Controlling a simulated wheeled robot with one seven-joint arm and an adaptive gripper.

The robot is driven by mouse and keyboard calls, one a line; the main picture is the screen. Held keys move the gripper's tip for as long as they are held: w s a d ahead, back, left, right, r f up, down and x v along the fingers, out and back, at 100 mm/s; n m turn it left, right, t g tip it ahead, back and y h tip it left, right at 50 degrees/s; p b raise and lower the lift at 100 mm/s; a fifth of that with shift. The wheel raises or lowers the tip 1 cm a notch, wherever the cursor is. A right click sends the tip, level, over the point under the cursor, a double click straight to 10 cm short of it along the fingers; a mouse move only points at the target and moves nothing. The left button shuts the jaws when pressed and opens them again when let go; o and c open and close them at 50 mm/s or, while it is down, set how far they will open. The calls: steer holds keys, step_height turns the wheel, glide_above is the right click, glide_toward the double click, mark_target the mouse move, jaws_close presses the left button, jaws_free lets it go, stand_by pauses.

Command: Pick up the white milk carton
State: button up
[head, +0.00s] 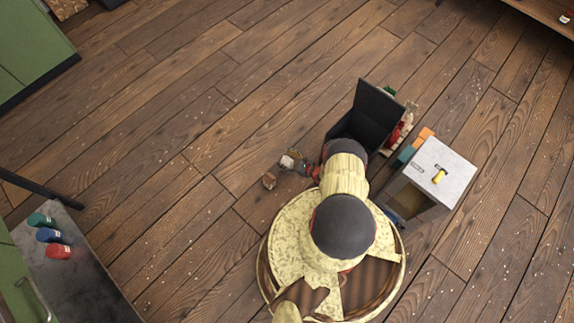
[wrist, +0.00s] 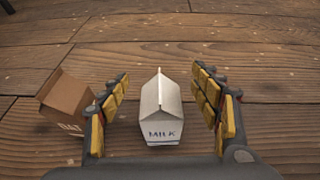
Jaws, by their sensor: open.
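The white milk carton (wrist: 160,122) stands upright on the wooden floor in the wrist view, its gabled top up and the word MILK on its near face. In the head view it is a small pale shape (head: 287,161), partly hidden by my gripper. My gripper (wrist: 160,76) is open, with one yellow-padded finger on each side of the carton. Gaps show between the carton and both fingers, so it is not gripped. A brown carton (wrist: 68,97) stands just left of my left finger; it also shows in the head view (head: 269,181).
A dark open box (head: 375,112) stands beyond my arm. A grey-topped cabinet (head: 447,166) with a yellow-handled item stands to the right. A dark counter (head: 85,275) with several coloured items is at lower left.

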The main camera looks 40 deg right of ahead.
steer(key=c, duration=0.3)
steer(key=c, duration=1)
